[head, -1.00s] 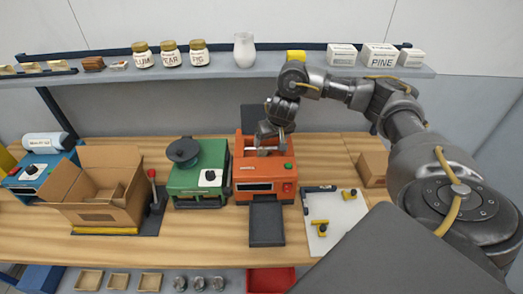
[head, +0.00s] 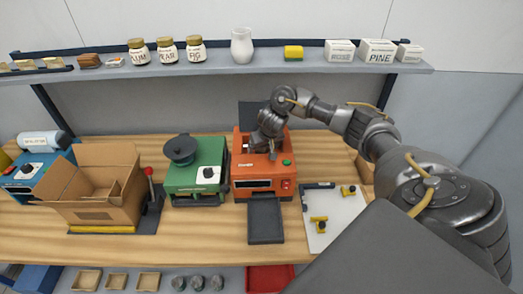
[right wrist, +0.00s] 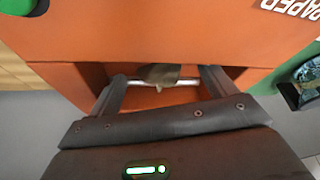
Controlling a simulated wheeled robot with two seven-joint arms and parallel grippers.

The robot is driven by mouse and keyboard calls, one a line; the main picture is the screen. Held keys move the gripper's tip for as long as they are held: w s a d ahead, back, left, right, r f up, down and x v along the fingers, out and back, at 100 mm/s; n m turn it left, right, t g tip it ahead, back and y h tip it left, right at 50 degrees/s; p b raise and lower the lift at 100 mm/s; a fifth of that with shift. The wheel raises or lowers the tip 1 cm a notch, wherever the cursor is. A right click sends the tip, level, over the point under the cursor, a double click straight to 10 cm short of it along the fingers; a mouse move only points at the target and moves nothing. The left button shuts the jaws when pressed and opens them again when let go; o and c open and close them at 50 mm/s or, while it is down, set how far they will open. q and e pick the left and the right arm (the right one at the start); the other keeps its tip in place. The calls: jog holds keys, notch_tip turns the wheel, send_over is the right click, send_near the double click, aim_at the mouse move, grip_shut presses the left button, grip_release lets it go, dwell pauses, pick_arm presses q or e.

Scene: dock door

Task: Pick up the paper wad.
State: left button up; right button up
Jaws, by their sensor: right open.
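The orange machine (head: 265,185) stands on the bench with its top open. My right gripper (head: 262,148) reaches down into that opening from above. In the right wrist view its two fingers (right wrist: 163,85) are apart inside the orange housing (right wrist: 55,62). A small grey-brown lump, apparently the paper wad (right wrist: 159,74), shows between and just beyond the fingers, by a pale metal bar (right wrist: 135,83). Its lower part is hidden, and I cannot tell whether a finger touches it. In the head view the wad is hidden. My left gripper is not in view.
A green machine (head: 195,180) stands close on the left of the orange one. A white board with yellow parts (head: 335,225) lies on the right. An open cardboard box (head: 95,205) is further left. A shelf (head: 220,69) with jars runs behind.

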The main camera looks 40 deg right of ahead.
jog(key=shift+w+d+f, duration=0.15)
jog(key=shift+w+f, duration=0.05)
jog(key=shift+f, duration=0.4)
jog(key=shift+r, duration=0.1)
jog(key=c, duration=1)
jog(key=shift+c, duration=0.2)
